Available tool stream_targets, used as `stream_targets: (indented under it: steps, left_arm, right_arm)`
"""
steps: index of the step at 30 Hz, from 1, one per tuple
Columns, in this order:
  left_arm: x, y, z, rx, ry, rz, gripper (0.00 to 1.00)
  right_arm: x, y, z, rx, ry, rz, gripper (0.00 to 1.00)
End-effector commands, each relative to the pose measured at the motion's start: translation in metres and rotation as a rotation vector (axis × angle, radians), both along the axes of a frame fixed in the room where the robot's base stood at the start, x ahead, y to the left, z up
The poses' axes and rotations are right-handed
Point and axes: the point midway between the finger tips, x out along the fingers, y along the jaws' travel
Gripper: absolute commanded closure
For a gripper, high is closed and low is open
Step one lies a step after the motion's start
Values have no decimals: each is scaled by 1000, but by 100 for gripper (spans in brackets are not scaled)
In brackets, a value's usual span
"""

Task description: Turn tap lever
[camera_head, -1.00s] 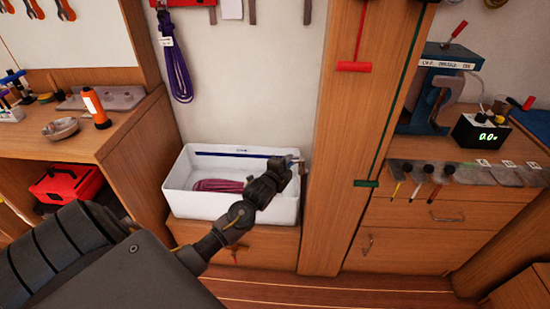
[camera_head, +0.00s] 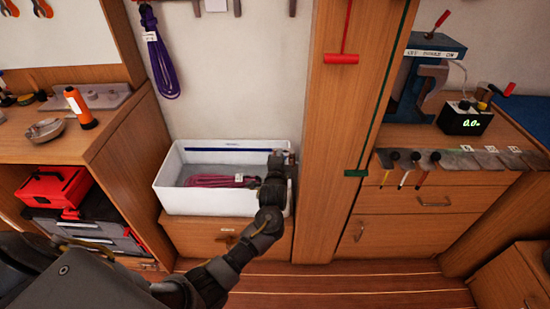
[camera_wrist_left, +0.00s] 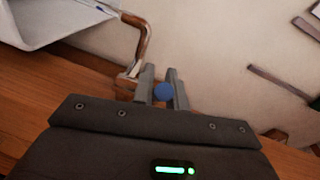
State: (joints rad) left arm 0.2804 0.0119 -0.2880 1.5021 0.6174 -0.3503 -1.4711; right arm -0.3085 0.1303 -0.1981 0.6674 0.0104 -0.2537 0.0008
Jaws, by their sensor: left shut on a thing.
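My left gripper (camera_wrist_left: 163,88) is shut on the tap lever, whose round blue end (camera_wrist_left: 163,93) shows between the two fingers in the left wrist view. A bent copper pipe (camera_wrist_left: 143,42) stands just left of the fingers, apart from them. In the head view my left gripper (camera_head: 280,160) is at the right end of the white basin (camera_head: 165,190), and my own arm hides most of the tap and lever. The basin's corner also shows in the left wrist view (camera_wrist_left: 60,22). My right gripper is not in view.
A purple coiled line (camera_head: 222,181) lies in the basin, and another coil (camera_head: 160,60) hangs on the wall above. A wooden post (camera_head: 335,120) stands close to the right of my gripper. A workbench (camera_head: 430,140) with a display box (camera_head: 463,120) is further right.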

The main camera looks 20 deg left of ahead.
Motion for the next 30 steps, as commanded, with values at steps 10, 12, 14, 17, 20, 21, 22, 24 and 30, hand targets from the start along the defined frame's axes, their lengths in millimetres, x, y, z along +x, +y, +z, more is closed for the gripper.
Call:
stream_targets:
  steps: [10, 12, 14, 17, 20, 21, 22, 24, 30]
  left_arm:
    - [-1, 0, -2, 0, 4, -2, 64]
    - [-1, 0, -2, 0, 3, -2, 64]
    - [-1, 0, -1, -1, 3, 0, 64]
    - [-2, 0, -1, 0, 2, -1, 64]
    - [-10, -3, 0, 0, 2, -2, 64]
    - [-15, -5, 1, 0, 2, -2, 64]
    - [-20, -6, 2, -1, 2, -1, 64]
    - [-33, -10, 3, -2, 2, -1, 64]
    - [-72, -23, 9, -3, 4, -2, 64]
  right_arm:
    - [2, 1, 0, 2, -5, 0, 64]
    - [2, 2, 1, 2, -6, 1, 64]
    - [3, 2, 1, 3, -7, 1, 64]
    - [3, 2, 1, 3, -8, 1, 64]
    - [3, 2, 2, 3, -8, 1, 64]
    - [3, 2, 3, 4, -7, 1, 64]
    - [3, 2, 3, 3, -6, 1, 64]
    - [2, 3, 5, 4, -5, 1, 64]
    - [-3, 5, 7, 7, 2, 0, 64]
